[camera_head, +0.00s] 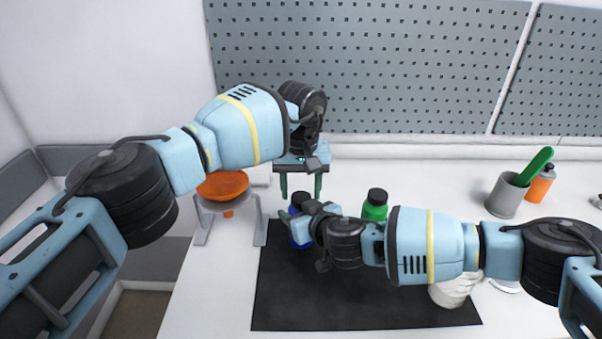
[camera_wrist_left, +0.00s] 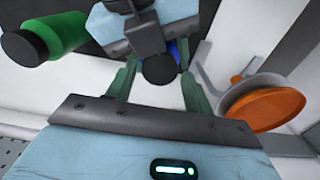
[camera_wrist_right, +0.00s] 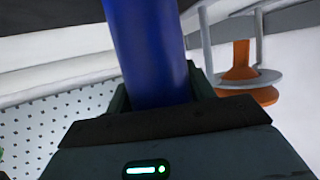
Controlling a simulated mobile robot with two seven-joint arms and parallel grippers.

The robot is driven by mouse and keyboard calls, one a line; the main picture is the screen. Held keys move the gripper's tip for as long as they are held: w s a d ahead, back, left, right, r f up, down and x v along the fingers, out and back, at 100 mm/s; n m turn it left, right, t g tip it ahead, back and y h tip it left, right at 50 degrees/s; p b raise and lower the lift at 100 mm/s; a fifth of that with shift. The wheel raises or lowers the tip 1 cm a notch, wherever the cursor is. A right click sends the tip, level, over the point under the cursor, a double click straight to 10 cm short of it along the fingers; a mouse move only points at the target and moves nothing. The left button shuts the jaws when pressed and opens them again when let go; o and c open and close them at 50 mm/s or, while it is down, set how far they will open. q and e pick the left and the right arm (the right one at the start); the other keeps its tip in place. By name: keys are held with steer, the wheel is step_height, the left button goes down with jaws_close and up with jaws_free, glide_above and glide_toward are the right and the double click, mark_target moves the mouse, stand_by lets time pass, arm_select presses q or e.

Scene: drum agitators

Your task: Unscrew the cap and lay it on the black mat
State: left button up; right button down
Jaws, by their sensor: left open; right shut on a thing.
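A blue bottle (camera_head: 299,233) with a black cap (camera_head: 300,199) stands at the back left of the black mat (camera_head: 275,312). My right gripper (camera_head: 300,229) is shut on the bottle's body; the right wrist view shows the blue body (camera_wrist_right: 148,50) between its fingers. My left gripper (camera_head: 301,189) is open and points down at the cap. In the left wrist view the cap (camera_wrist_left: 160,70) shows between the spread fingers, apparently not touched. I cannot tell whether the fingertips reach down beside it. The right hand hides much of the bottle.
A green bottle (camera_head: 375,207) with a black cap stands to the right, behind my right arm. An orange dish (camera_head: 222,185) on a grey stand is at the left. A grey cup (camera_head: 507,196) and an orange bottle (camera_head: 541,184) stand far right. The mat's front is clear.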

arm_select(q)
steer(key=shift+f, duration=0.7)
steer(key=c, duration=0.8)
steer(key=n, duration=0.4)
steer(key=shift+c, duration=0.2)
steer(key=n, duration=0.6)
steer(key=o, duration=1.1)
steer(key=shift+r, duration=0.2)
